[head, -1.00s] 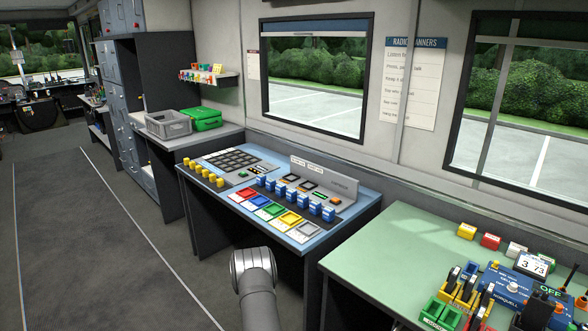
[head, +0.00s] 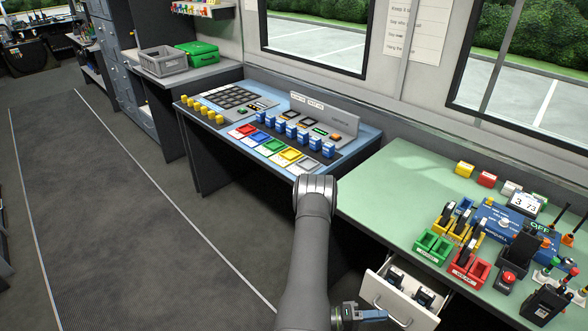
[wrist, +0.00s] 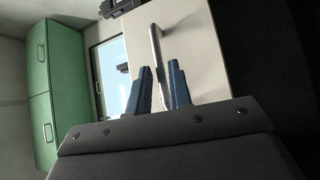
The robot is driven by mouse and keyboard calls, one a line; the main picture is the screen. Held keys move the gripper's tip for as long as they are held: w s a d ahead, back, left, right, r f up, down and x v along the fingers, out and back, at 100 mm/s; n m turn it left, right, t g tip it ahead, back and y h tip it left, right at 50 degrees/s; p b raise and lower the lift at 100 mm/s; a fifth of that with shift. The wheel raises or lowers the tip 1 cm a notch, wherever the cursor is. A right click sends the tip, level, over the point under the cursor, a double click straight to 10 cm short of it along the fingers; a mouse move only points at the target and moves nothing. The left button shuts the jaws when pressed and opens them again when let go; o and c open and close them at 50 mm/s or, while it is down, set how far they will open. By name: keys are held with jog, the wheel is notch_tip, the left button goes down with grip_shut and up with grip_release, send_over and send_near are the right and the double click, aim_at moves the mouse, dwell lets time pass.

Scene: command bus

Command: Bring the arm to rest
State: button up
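My arm (head: 312,240) reaches down across the lower middle of the head view. My gripper (head: 380,315) is at the bottom edge there, beside the handle of an open drawer (head: 372,290). In the wrist view my gripper (wrist: 160,68) shows two blue fingers standing apart, with the drawer's metal handle (wrist: 155,40) running into the space between them. The fingers look open; I cannot tell whether either touches the handle.
The drawer stands out below the green desk (head: 400,190) and holds dark items. The desk bears a blue device (head: 508,232), green (head: 432,246) and red (head: 470,270) holders. A button console (head: 345,145) stands behind my arm. Open floor (head: 130,220) lies left.

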jog(key=d, duration=0.3)
jog(key=shift+r, duration=0.2)
jog(key=a+f, duration=0.2)
jog(key=a, duration=1.5)
jog(key=d+r, duration=0.1)
jog(key=d, duration=1.4)
jog(key=shift+r, duration=0.4)
jog(key=shift+o, duration=0.4)
